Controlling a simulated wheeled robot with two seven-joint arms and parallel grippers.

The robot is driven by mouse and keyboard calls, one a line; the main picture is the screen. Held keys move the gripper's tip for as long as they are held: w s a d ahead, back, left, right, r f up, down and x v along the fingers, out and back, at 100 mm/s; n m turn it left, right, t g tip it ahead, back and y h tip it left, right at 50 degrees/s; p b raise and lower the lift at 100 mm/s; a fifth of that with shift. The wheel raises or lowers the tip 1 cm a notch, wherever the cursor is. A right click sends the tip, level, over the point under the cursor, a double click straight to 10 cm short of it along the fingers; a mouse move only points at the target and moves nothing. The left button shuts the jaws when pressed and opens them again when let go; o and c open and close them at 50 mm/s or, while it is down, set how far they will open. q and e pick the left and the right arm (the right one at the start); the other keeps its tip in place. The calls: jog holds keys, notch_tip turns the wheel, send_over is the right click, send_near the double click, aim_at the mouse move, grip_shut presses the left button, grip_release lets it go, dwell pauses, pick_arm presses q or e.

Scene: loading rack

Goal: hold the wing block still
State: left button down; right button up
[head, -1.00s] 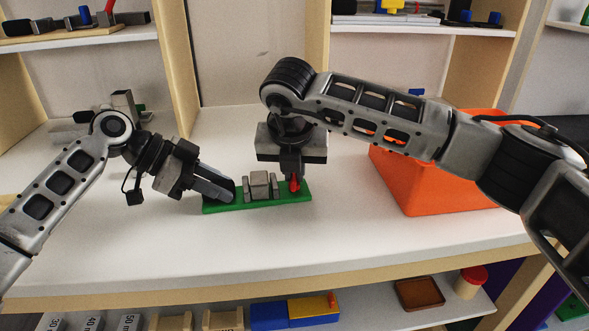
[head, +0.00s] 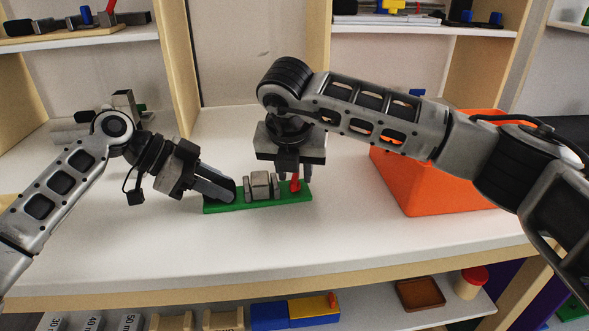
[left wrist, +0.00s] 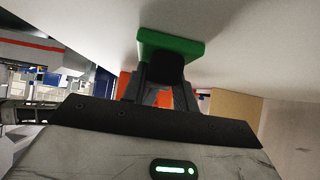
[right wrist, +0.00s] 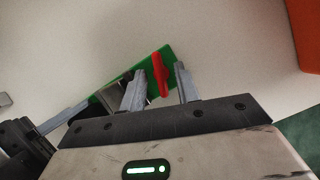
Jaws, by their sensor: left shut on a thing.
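The wing block is a long green base (head: 225,208) lying on the white worktop. A grey clamp-like piece (head: 260,185) stands at its middle and a red upright wing (head: 295,186) near its right end. My left gripper (head: 232,190) is shut on the block's left end; in the left wrist view a black part (left wrist: 167,68) under the green base (left wrist: 165,42) sits at its fingers. My right gripper (head: 295,175) points down over the right end. In the right wrist view its fingers (right wrist: 160,85) stand open on either side of the red wing (right wrist: 161,73), with gaps.
An orange bin (head: 425,190) stands to the right, behind my right arm. Grey items (head: 122,103) lie at the back left. A lower shelf in front holds blue and yellow boxes (head: 290,312) and a brown tray (head: 420,294). The worktop in front of the block is bare.

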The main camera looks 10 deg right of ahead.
jog(key=shift+r, duration=0.1)
jog(key=v, duration=1.2)
pick_arm(q)
jog(key=c, duration=1)
grip_release()
jog(key=shift+a, duration=0.1)
